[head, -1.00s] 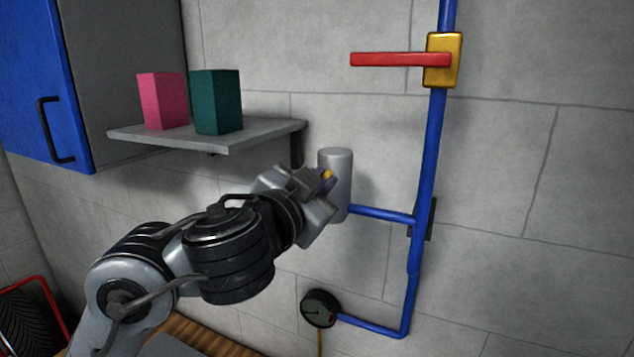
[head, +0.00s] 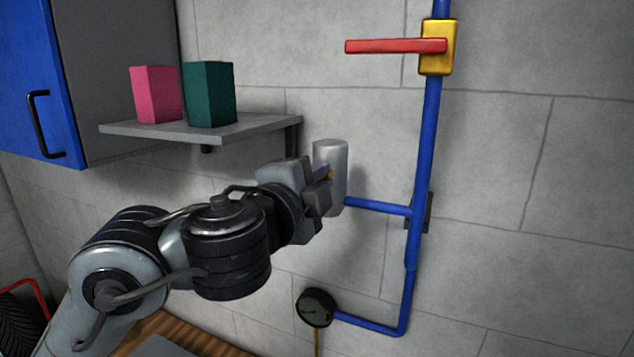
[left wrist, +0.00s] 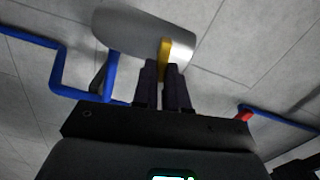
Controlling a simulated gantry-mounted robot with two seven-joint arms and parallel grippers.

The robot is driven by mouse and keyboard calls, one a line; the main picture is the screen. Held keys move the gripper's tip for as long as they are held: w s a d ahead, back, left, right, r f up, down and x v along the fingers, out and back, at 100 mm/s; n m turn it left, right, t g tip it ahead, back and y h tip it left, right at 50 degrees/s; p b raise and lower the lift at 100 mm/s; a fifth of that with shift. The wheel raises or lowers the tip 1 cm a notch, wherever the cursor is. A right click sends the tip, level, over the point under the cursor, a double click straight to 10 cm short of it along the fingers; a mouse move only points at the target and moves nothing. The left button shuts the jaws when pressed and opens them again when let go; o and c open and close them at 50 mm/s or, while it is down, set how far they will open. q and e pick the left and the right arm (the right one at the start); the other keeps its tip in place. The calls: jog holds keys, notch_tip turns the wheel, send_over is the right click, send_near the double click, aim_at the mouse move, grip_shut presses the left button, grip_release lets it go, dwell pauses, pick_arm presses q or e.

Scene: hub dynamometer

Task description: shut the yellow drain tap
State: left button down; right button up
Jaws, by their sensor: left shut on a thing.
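In the left wrist view the tap (left wrist: 165,50) is a short yellow bar lying against the cylinder (left wrist: 125,30). My left gripper (head: 323,178) is at the tap; in the left wrist view its dark fingers (left wrist: 162,72) are shut on the bar's near end. The fingers and the gripper body hide part of the tap in the head view. My right gripper is not in view.
A blue pipe (head: 424,150) runs down the wall, with a yellow valve body (head: 438,47) and red lever (head: 395,46) above. A round gauge (head: 315,307) sits below. A shelf (head: 150,132) holds a pink box (head: 157,95) and a green box (head: 209,95).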

pick_arm(q)
jog(key=shift+m, duration=0.6)
jog(key=c, duration=1.2)
grip_release()
jog(key=shift+o, duration=0.2)
jog(key=v, duration=1)
jog(key=shift+s+b, duration=0.35)
jog(key=shift+a+f, duration=0.1)
jog(key=shift+a, duration=0.05)
